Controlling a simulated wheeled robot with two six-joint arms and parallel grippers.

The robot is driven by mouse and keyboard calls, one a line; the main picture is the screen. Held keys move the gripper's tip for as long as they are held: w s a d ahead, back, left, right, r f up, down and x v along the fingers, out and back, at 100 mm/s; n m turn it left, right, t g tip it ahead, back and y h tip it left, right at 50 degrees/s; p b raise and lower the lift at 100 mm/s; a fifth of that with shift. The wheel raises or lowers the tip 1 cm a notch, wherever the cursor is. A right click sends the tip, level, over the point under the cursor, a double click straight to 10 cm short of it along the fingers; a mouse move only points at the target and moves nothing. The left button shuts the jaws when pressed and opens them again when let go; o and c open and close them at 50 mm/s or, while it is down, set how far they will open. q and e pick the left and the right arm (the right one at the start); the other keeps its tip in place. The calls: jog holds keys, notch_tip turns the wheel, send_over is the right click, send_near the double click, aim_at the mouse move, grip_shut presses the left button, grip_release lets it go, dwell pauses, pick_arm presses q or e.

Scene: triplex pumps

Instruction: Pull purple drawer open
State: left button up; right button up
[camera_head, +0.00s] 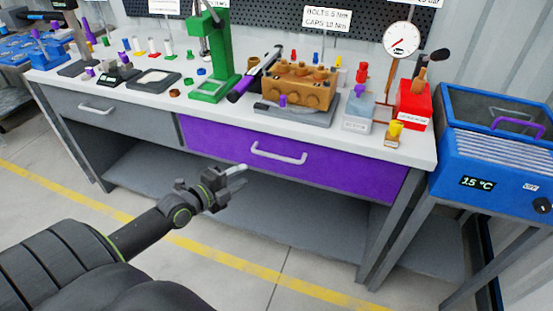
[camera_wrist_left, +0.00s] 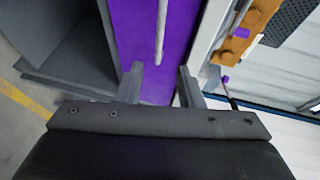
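The purple drawer (camera_head: 330,172) is shut, set under the right part of the workbench top. Its pale bar handle (camera_head: 278,154) is on the drawer front. My left gripper (camera_head: 238,172) is in front of the drawer, a little left of and below the handle. In the left wrist view, the gripper (camera_wrist_left: 160,80) is open with its two fingers apart and nothing between them. The purple front (camera_wrist_left: 138,30) and the handle (camera_wrist_left: 161,30) show ahead of the fingers, with the handle roughly in line with the gap. My right gripper is not in view.
The white benchtop (camera_head: 160,100) holds a green press (camera_head: 215,85), a brass pump block (camera_head: 298,85), a gauge and small parts. A grey drawer (camera_head: 105,112) is at left. A blue bath (camera_head: 500,150) stands right. Floor before the bench is clear.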

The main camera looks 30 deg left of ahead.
aim_at(275, 158)
pick_arm(q)
jog(key=x, duration=1.5)
jog(key=shift+w+f+b, duration=0.1)
jog(key=shift+w+b, duration=0.1)
jog(key=shift+b, duration=0.15)
grip_shut()
